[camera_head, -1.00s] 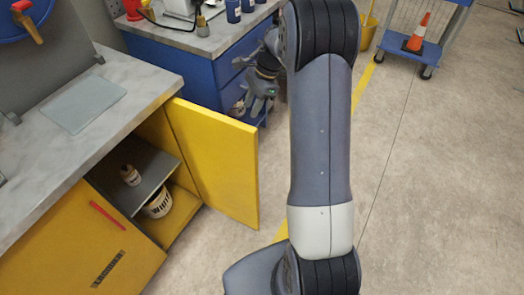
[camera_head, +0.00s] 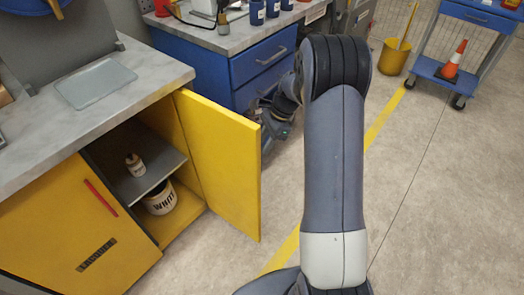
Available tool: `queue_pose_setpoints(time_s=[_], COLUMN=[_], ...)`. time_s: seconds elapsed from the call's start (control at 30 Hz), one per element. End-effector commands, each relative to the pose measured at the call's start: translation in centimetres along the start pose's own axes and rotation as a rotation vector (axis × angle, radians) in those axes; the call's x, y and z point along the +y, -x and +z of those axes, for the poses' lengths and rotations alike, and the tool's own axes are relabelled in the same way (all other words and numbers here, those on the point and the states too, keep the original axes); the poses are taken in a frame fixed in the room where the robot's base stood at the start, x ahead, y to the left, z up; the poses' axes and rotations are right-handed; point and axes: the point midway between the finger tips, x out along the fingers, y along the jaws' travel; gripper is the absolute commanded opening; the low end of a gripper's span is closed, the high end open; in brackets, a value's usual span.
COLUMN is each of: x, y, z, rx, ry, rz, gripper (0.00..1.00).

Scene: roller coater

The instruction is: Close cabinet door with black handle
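The yellow cabinet door (camera_head: 222,165) on the right side of the cabinet stands wide open, its inner face toward me. No black handle shows on it; its outer face is hidden. My gripper (camera_head: 274,130) is beyond the door's free edge, on its far side, just past the top right corner. It is small, dark and partly hidden by the door, so I cannot tell whether its fingers are apart or whether it touches the door. The open compartment holds a small bottle (camera_head: 135,164) on a grey shelf (camera_head: 150,178) and a white tub (camera_head: 160,198) below.
A shut yellow door with a red handle (camera_head: 101,198) is at left under a grey worktop (camera_head: 60,120). A blue drawer unit (camera_head: 258,62) stands behind my gripper. A blue cart (camera_head: 480,22), orange cone (camera_head: 455,60) and yellow bucket (camera_head: 394,57) are at upper right. Floor at right is clear.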

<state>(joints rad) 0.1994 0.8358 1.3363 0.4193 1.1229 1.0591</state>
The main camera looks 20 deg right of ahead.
Motion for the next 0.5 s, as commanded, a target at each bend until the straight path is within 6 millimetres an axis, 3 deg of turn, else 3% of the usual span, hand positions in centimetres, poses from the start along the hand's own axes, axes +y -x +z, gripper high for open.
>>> queue_pose_setpoints(time_s=[0.2,0.5], x=[0.0,0.0], y=[-3.0,-3.7], z=[0.0,0.0], rx=[0.0,0.0], ry=[0.0,-0.001], rz=[0.001,0.0], gripper=[0.33,0.33])
